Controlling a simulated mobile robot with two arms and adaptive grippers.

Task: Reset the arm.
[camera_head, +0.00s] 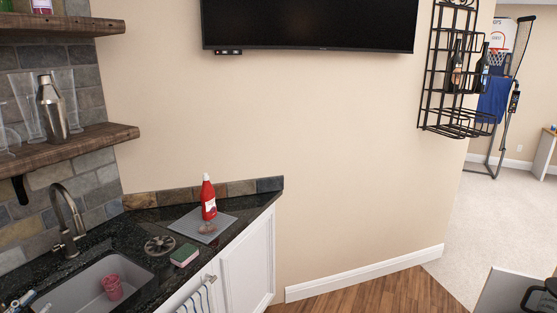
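I cannot clearly make out either arm in the head view. At the bottom left corner, a cluster of thin dark, blue and white pieces (20,303) is cut off by the frame edge. If my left gripper is there, its fingers cannot be told apart. My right gripper does not show.
A red bottle (208,199) stands on a grey mat (196,224) on the dark counter. A sponge (184,255) and a round drain piece (159,245) lie nearby. The sink (72,293) holds a pink cup (112,287). A black handled object (540,294) is at bottom right.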

